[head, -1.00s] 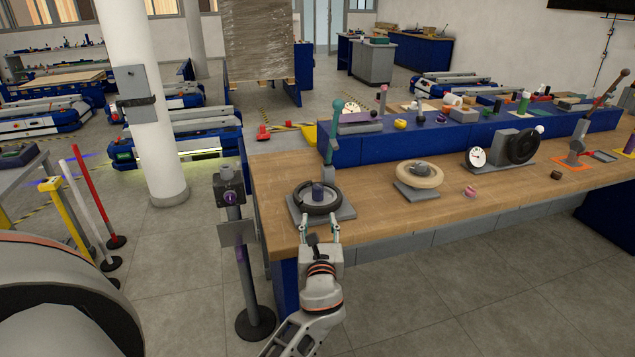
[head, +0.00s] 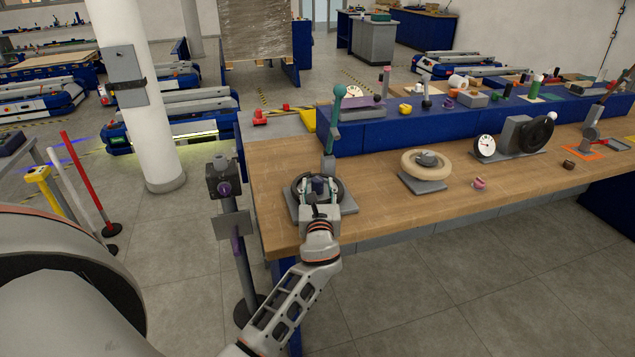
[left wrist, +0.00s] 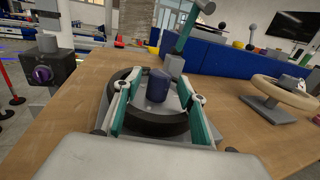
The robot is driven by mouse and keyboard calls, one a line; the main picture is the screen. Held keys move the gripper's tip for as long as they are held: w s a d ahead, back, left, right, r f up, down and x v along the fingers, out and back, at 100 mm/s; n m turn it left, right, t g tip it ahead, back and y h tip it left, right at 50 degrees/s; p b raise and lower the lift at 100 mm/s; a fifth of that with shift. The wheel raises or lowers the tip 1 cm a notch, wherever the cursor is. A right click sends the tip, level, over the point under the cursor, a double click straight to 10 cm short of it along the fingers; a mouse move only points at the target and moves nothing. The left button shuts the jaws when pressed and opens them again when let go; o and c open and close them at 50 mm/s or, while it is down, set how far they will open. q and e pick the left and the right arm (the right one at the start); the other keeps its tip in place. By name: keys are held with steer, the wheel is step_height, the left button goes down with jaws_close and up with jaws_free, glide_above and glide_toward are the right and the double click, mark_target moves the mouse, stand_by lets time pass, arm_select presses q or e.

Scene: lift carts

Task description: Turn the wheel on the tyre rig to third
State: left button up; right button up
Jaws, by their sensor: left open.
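The tyre rig's black wheel (head: 342,193) lies flat on a grey base plate (head: 347,206) at the near left corner of the wooden bench. A dark blue hub (left wrist: 158,86) stands up in its middle. My left gripper (head: 319,188) is over the wheel, partly hiding its near side. In the left wrist view its two teal fingers are open, one on each side of the hub, with visible gaps to it. The black ring (left wrist: 155,122) shows beneath and between the fingers; I cannot tell whether they touch it. No position marks are readable. My right gripper is not in view.
A grey post (head: 235,240) stands left of the bench. Bare wood separates the two wheels.

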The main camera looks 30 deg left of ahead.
arm_select(q)
steer(key=shift+x, duration=1.2)
jaws_close()
